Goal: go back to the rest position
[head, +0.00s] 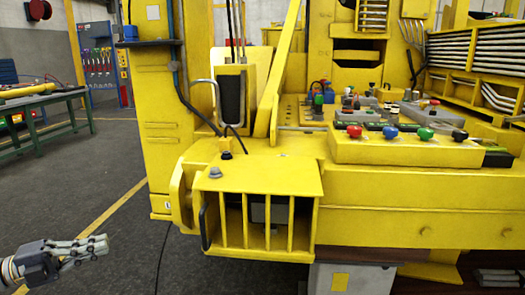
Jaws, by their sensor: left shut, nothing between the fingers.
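My left gripper (90,246) shows at the lower left of the head view, above the dark floor. Its fingers are shut and hold nothing. It is well apart from the yellow machine (375,194) to its right. My right gripper is not in view.
The yellow machine fills the middle and right, with a barred box (260,185) jutting toward me. A control panel (400,150) with coloured knobs sits on it. A green workbench (45,98) stands at the far left. The floor (100,180) between is clear, with a cable lying on it.

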